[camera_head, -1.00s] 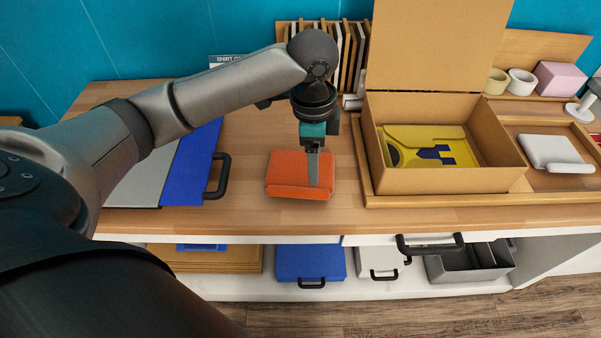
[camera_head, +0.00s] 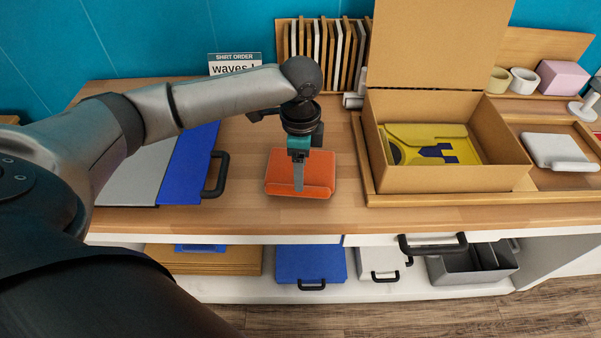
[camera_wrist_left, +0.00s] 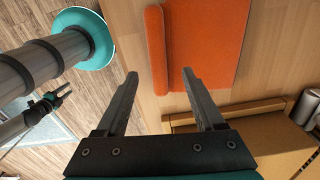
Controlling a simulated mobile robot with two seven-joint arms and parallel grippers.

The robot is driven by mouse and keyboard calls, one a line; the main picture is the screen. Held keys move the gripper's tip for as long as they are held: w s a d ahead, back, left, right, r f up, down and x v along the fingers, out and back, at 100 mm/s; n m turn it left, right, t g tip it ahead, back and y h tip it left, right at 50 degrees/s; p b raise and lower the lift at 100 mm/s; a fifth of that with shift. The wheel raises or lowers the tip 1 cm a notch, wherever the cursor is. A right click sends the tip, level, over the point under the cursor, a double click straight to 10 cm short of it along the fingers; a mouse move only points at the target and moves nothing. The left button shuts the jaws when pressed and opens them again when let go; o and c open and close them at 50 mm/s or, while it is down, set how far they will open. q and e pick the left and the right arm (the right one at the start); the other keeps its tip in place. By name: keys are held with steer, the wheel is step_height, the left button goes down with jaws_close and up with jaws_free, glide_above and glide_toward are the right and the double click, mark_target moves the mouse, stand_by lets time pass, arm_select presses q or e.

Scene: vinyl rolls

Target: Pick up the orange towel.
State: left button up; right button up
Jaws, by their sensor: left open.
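The orange towel (camera_head: 318,168) lies folded flat on the wooden counter, with a thick rolled front edge. It also shows in the left wrist view (camera_wrist_left: 208,45), its rolled edge (camera_wrist_left: 156,45) reaching in between the fingertips' lines. My left gripper (camera_head: 298,186) points down over the front part of the towel, left of its middle. In the left wrist view the left gripper (camera_wrist_left: 159,74) is open, its fingers apart with nothing clamped between them. Whether the fingers touch the towel I cannot tell. What seems to be my right gripper (camera_wrist_left: 48,103) shows small in the wrist view.
An open cardboard box (camera_head: 445,180) with a yellow folded item stands right of the towel on a wooden tray. A blue and grey folder (camera_head: 185,165) with a black handle lies to the left. Counter between folder and towel is clear.

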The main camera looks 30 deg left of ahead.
arm_select(q)
steer(key=f, duration=0.3)
steer(key=f+b, duration=0.1)
steer(key=f, duration=0.1)
steer(key=shift+s+a, duration=0.2)
steer(key=shift+s, duration=0.05)
steer(key=shift+c, duration=0.2)
jaws_close()
